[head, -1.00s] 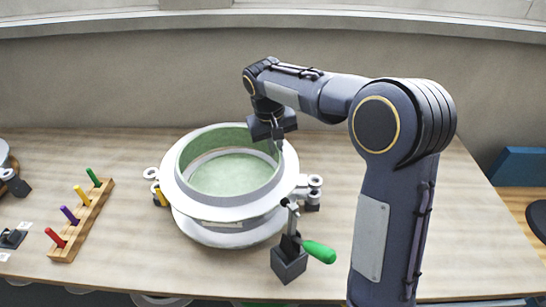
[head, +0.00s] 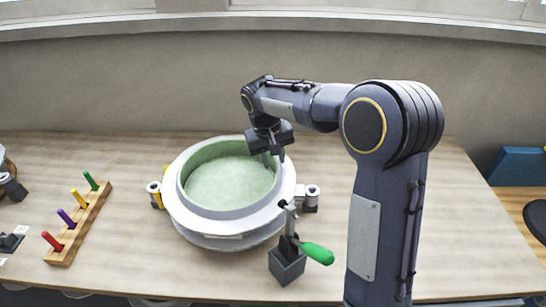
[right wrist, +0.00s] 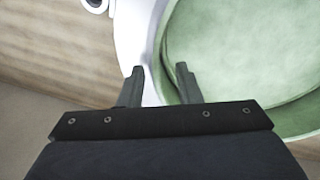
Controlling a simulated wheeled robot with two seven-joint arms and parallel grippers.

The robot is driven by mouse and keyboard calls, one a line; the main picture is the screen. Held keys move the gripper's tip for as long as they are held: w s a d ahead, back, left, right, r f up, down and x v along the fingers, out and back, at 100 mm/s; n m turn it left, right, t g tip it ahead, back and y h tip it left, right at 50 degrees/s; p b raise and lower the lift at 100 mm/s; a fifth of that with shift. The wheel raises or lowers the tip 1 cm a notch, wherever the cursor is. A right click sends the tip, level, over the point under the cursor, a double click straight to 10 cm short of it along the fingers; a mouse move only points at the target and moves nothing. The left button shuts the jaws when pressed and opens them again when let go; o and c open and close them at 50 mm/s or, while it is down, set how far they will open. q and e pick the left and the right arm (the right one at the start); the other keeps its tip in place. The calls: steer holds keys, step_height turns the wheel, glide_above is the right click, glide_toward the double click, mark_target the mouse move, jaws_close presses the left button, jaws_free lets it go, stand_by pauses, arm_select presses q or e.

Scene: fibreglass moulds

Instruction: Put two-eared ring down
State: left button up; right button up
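The two-eared ring (head: 184,203) is a white flanged ring with a raised collar. It sits level and low over a white round mould (head: 215,241) with a green inside. Its ears are at the two posts, left (head: 154,187) and right (head: 312,191). My right gripper (head: 272,163) is at the far right part of the collar. In the right wrist view its two fingers (right wrist: 160,82) stand apart on either side of the collar wall, with a gap showing between them. My left gripper is not in view.
A toggle clamp with a green handle (head: 318,253) stands close in front of the ring at the right. A wooden rack (head: 85,226) with coloured pegs lies to the left. The table's right part is partly behind my right arm.

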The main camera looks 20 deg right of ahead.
steer(key=shift+r, duration=0.15)
step_height(320, 180, up, 12)
steer(key=a, duration=0.2)
steer(key=shift+s+f+p, duration=0.2)
steer(key=shift+s+p, duration=0.15)
steer(key=shift+s, duration=0.1)
